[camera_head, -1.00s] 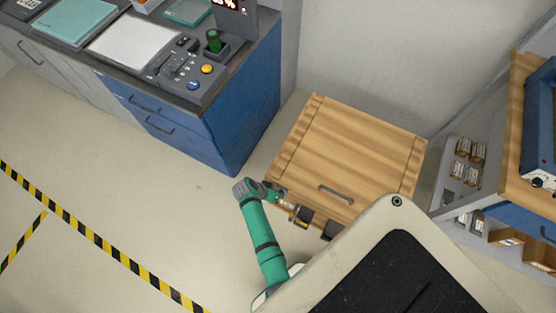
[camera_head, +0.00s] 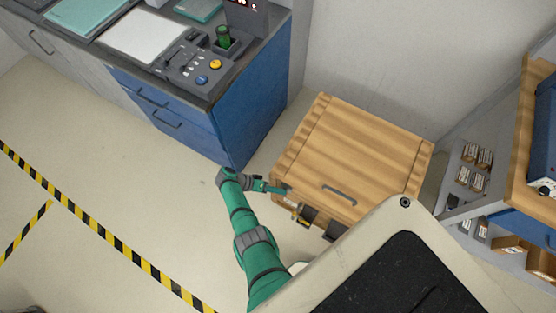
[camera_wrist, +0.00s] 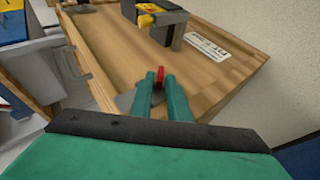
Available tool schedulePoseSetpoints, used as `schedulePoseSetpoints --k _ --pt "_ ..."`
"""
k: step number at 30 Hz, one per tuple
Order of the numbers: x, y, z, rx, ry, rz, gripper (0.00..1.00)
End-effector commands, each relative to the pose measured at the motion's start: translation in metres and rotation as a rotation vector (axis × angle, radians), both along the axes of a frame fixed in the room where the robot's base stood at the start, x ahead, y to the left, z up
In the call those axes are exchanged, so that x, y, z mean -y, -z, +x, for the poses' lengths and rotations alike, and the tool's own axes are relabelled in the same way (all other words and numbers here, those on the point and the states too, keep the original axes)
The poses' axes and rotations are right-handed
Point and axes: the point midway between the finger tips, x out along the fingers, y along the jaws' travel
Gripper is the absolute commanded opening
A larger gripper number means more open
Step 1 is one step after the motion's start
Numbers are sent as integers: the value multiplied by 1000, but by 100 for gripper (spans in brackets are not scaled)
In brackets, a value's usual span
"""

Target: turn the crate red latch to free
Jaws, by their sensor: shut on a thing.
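The wooden crate (camera_head: 350,150) stands on the floor against the wall, its lid with a grey handle facing up. In the wrist view, the crate's front face (camera_wrist: 115,55) fills the upper middle. The red latch (camera_wrist: 160,73) shows as a small red piece between the tips of my two green fingers. My gripper (camera_wrist: 160,78) is shut on it; the fingers hide most of the latch. In the head view, my gripper (camera_head: 280,190) reaches the crate's left front corner, and the latch cannot be made out there.
A dark grey fitting with a yellow part (camera_wrist: 150,14) sits on the crate face, near a white label (camera_wrist: 208,41). A blue cabinet (camera_head: 245,90) stands left of the crate. A shelf unit (camera_head: 470,175) stands right. Floor left of my arm is clear.

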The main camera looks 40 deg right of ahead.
Motion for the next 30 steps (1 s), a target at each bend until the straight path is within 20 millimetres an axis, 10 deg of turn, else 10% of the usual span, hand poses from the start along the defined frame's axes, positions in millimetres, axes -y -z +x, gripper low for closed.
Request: schedulePoseSetpoints --k 24,26,30 --pt "1 4 -3 -50 4 -17 0" --pt "1 4 -4 -50 3 -17 27" --pt "-1 3 -2 -50 -1 -18 27"
